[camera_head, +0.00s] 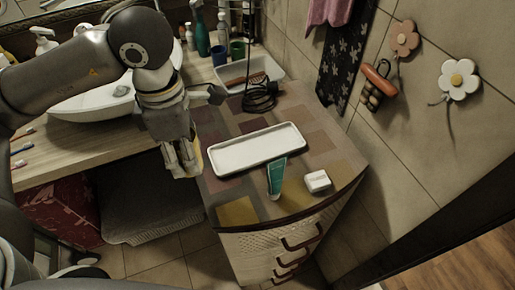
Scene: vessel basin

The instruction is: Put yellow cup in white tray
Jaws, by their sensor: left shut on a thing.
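The white tray (256,149) is a shallow, empty rectangle lying on the patterned top of the cabinet. My left gripper (184,165) is just left of the tray's left end, with its fingers pointing down. It is shut on the yellow cup (199,156), which shows only as a thin yellow strip at the right of the fingers. The rest of the cup is hidden by the gripper. My right gripper is not in view.
A teal tube (276,177) stands in front of the tray, with a small white box (317,181) to its right. Behind are a deeper white bin (262,68), a coiled black cable (260,95), cups and bottles. The sink (95,100) is at left.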

